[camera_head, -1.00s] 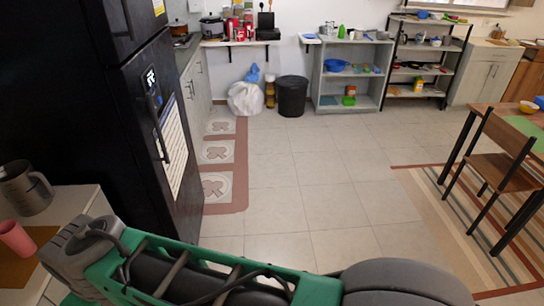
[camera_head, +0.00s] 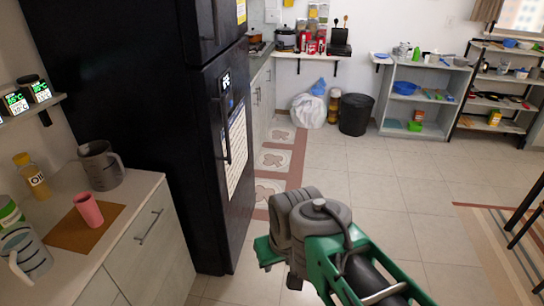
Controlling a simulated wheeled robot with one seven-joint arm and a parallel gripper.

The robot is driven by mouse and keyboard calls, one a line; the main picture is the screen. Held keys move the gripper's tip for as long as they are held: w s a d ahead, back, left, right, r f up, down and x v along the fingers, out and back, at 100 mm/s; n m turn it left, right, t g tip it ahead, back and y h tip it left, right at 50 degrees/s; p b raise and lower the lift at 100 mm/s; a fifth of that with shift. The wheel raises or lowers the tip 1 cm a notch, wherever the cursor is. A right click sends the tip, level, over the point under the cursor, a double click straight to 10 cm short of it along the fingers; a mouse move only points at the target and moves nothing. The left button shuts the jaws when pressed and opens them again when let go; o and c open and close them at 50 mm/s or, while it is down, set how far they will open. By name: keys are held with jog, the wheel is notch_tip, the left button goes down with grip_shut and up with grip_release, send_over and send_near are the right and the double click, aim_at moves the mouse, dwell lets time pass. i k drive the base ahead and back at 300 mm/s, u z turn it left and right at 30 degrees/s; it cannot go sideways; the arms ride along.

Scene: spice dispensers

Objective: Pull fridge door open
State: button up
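A tall black fridge (camera_head: 203,190) stands left of centre, its front turned to the right. Its lower door carries a long vertical dark handle (camera_head: 226,130), a small display and a white paper sheet (camera_head: 236,150). An upper door with its own handle shows above it. Both doors look shut. My green and grey arm reaches in from the lower right, to the right of the fridge front and apart from the handle. My gripper's fingers are not clearly visible, and I cannot see it touching anything.
A counter (camera_head: 150,185) left of the fridge holds a grey jug (camera_head: 100,165), a pink cup (camera_head: 88,209) and an oil bottle (camera_head: 31,177). A black bin (camera_head: 355,114) and shelves (camera_head: 425,100) stand at the back. The tiled floor right of the fridge is clear.

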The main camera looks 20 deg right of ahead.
aim_at(232, 219)
jog(key=z, duration=0.55)
jog(key=i, duration=1.45)
jog(key=u, duration=1.15)
jog(key=k, duration=1.25)
jog(key=u, duration=0.5)
jog(key=i, duration=0.95)
jog(key=u, duration=0.3)
